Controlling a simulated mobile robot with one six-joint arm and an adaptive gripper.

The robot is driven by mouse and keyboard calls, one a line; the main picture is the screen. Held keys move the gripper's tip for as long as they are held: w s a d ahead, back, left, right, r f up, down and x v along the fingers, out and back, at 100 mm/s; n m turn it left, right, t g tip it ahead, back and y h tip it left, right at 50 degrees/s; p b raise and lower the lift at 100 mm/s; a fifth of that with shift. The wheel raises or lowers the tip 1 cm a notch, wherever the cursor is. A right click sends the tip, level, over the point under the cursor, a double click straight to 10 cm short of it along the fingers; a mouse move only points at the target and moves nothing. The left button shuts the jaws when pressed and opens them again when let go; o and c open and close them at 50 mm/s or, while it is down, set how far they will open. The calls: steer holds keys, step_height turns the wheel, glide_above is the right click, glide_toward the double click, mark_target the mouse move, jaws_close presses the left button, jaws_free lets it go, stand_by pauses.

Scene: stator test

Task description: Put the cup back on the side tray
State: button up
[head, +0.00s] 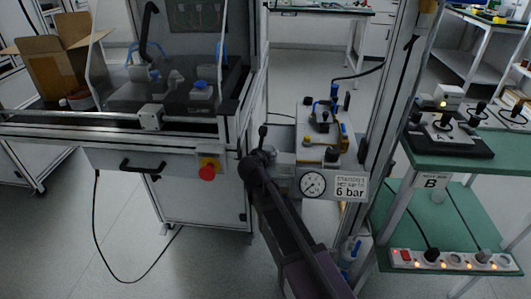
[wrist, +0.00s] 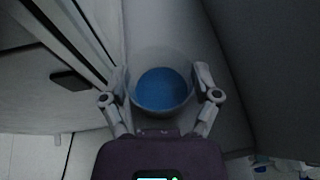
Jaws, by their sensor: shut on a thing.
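In the wrist view, a clear, pale-walled cup (wrist: 160,66) with a round blue area inside sits between the two fingers of my gripper (wrist: 160,80). The fingers press on its left and right sides, so my gripper is shut on it. In the head view, my dark arm reaches up from the bottom centre toward the gap between the machine cabinet and the pneumatic unit. My gripper and the cup cannot be made out there, hidden behind the arm or the equipment. I cannot tell which surface is the side tray.
The machine cabinet (head: 205,185) with a red stop button (head: 207,173) stands left of my arm. A pneumatic unit with a gauge (head: 312,184) and a "6 bar" sign (head: 350,188) is close on the right. Green shelves (head: 455,215) with a power strip (head: 455,260) stand far right.

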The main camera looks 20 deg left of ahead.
steer(key=shift+f, duration=0.2)
steer(key=o, duration=0.9)
steer(key=shift+r, duration=0.25)
steer(key=shift+p+v, duration=1.45)
steer(key=shift+v, duration=2.3)
